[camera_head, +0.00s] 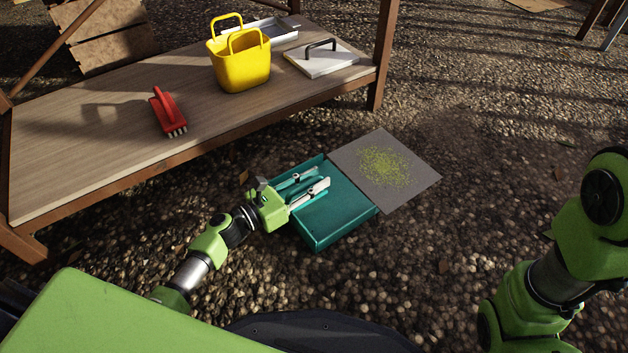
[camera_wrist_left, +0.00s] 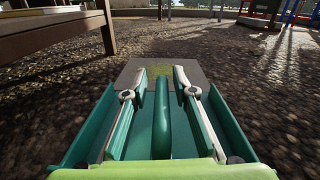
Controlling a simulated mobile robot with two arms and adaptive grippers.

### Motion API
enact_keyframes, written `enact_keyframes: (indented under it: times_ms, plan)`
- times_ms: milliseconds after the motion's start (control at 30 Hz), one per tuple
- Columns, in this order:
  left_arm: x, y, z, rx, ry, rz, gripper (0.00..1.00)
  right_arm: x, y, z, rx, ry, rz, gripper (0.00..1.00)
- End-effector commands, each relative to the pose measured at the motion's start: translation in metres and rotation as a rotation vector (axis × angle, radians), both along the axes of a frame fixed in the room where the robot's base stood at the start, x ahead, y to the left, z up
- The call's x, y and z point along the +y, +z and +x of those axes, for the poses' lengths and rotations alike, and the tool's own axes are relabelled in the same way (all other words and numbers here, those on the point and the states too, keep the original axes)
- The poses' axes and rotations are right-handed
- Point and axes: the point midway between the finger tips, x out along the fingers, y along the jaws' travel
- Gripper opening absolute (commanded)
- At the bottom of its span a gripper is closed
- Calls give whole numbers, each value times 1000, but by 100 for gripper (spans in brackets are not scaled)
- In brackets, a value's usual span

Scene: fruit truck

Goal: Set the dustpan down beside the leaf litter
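The teal dustpan (camera_head: 338,221) appears to rest flat on the gravel, its front edge against or very close to the near left edge of the grey mat (camera_head: 413,190). The yellow-green leaf litter (camera_head: 385,167) is spread on the middle of that mat. My left gripper (camera_head: 320,181) is over the back of the dustpan. In the left wrist view its two fingers (camera_wrist_left: 158,80) stand apart on either side of the dustpan handle (camera_wrist_left: 161,120), with gaps showing on both sides. My right arm is at the right edge; its gripper is out of view.
A wooden bench shelf (camera_head: 110,125) at upper left holds a red brush (camera_head: 167,112), a yellow bucket (camera_head: 243,68), a white tray (camera_head: 275,30) and a white board with a dark handle (camera_head: 322,59). Its post (camera_head: 383,55) stands behind the mat. Open gravel lies to the right.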

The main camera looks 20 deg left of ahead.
Motion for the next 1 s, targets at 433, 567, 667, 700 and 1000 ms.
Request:
enact_keyframes:
  times_ms: [433,567,667,700,1000]
  plan:
    - [5,3,-7,0,0,0,27,0,8,0,0,-1,0,40]
    - [17,6,-25,3,2,0,27,0,24,0,0,-1,0,40]
    - [31,7,-43,2,2,-1,27,0,37,0,0,-1,0,40]
    - [36,7,-50,3,2,-2,27,0,42,0,-1,-1,1,40]
    - [65,5,-90,-1,0,-1,27,0,64,0,-2,-1,0,40]
